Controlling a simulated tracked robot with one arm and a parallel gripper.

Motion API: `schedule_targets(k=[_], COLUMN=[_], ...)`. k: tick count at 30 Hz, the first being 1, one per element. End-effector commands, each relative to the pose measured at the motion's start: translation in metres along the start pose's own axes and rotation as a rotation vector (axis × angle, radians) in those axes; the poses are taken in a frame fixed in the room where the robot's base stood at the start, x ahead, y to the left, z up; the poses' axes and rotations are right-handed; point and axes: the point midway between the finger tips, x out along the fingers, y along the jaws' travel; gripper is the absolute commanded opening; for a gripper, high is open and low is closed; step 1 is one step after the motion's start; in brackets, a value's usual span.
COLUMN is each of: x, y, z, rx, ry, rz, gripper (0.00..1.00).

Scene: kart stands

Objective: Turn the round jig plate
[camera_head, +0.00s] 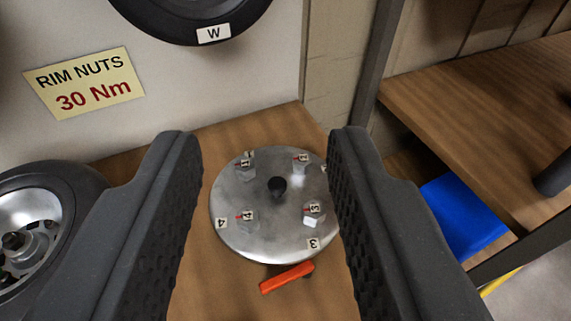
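The round jig plate (262,220) is a silver metal disc lying flat on the wooden bench. A black knob (277,187) stands near its middle. My gripper (262,150) is open, with one dark ribbed finger on each side of the plate in the picture. Nothing is between the fingers near the camera. The right finger hides part of the plate's right edge. I cannot tell whether either finger touches it.
An orange handle-like piece (287,278) lies just in front of the plate. A wheel (38,225) is at the left. A yellow "RIM NUTS 30 Nm" sign (84,84) and a tyre marked W (190,22) are behind. A wooden shelf (490,110) and blue object (462,215) are right.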

Motion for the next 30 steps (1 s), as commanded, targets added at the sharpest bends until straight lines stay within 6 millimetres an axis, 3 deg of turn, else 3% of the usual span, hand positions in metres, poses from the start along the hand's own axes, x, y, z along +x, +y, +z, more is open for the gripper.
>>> schedule_targets(k=[2, 3, 4, 8, 11, 14, 18, 30], x=[0.000, 0.000, 0.001, 0.007, 0.023, 0.043, 0.075, 0.148], y=[0.000, 0.000, 0.000, -0.001, -0.002, 0.012, 0.010, 0.004], z=[0.000, 0.000, 0.000, -0.005, -0.012, -0.017, -0.022, -0.013], rx=[0.000, 0.000, 0.000, -0.014, -0.043, -0.084, -0.155, -0.352], ry=[-0.001, -0.001, -0.001, -0.023, -0.071, -0.145, -0.254, -0.568], rz=[0.000, 0.000, 0.000, -0.004, -0.012, -0.023, -0.049, -0.157], gripper=[0.36, 0.45, 0.47, 0.47, 0.47, 0.47, 0.47, 0.47])
